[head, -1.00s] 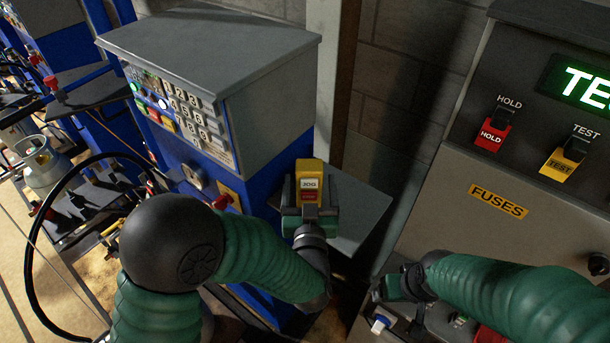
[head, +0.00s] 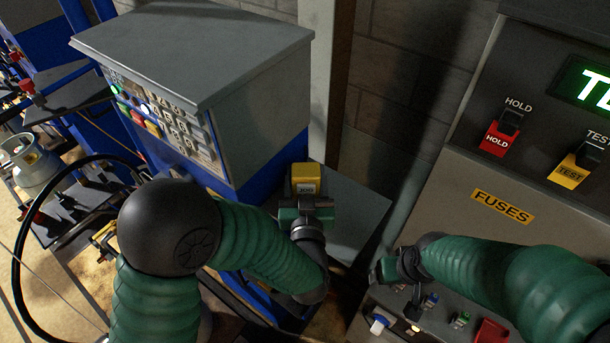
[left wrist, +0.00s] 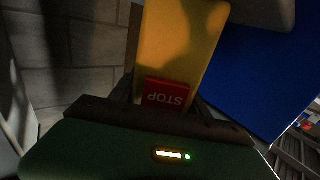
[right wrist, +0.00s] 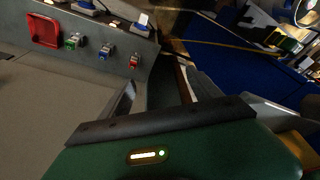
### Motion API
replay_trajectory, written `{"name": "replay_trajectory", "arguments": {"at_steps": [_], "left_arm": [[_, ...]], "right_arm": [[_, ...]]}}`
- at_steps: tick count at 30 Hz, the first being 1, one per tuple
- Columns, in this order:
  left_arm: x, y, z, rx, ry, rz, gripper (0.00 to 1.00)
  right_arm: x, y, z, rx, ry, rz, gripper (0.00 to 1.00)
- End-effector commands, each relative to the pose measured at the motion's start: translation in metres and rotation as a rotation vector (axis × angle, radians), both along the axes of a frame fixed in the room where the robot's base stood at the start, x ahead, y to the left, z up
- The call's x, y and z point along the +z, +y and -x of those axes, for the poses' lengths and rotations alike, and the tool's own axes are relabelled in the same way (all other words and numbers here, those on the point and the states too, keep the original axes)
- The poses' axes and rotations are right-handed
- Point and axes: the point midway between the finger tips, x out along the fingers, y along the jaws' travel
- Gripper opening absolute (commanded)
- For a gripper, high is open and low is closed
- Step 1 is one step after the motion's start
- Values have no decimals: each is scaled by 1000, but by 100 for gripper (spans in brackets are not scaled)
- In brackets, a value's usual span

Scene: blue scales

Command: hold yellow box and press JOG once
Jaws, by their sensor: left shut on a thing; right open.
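The yellow box (head: 305,173) is at the middle of the head view, in front of the blue scale's grey shelf. Its white JOG button (head: 306,189) faces me. My left gripper (head: 307,205) is shut on the box's lower part. In the left wrist view the yellow box (left wrist: 180,50) shows a red STOP button (left wrist: 167,94) close to the gripper. My right gripper (head: 385,268) is open and empty, to the lower right of the box and apart from it. The right wrist view shows nothing between its fingers.
A blue scale with a grey hood (head: 200,50) and keypad (head: 165,120) stands at left. A grey panel (head: 470,170) with HOLD (head: 497,138) and TEST (head: 570,171) switches stands at right. Small switches (head: 430,302) line its lower ledge. A gas cylinder (head: 30,160) is far left.

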Motion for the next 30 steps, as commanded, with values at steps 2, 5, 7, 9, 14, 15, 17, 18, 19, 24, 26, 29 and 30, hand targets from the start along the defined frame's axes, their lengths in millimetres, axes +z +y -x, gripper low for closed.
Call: {"name": "replay_trajectory", "arguments": {"at_steps": [2,5,7,9,14,15,17,18,19,24,26,29,30], "left_arm": [[-3,0,1,-1,8,-2,22],[-3,1,1,-1,8,-2,9],[-3,1,1,-1,9,-2,0],[-4,1,1,0,9,-2,0],[-4,0,1,0,10,-3,0],[-4,1,1,0,10,-3,0],[-4,1,1,0,10,-3,0],[-4,1,1,0,10,-3,0],[-4,1,1,0,10,-3,0],[-4,0,1,-1,11,-3,0],[-4,0,1,-1,11,-3,0],[-4,0,1,-1,11,-3,0],[-4,0,1,-1,11,-3,0]], "right_arm": [[0,0,0,0,0,0,73],[0,0,0,0,0,0,73],[0,0,0,0,0,0,73],[0,0,0,0,0,0,65],[0,0,0,0,0,0,44],[0,0,0,0,0,0,39],[0,0,0,0,0,0,31],[0,0,0,0,0,0,26],[0,0,0,0,0,0,22],[-1,0,0,0,0,0,0],[-1,0,0,0,0,0,0],[0,0,0,0,0,0,0],[0,0,0,0,0,0,0]]}}
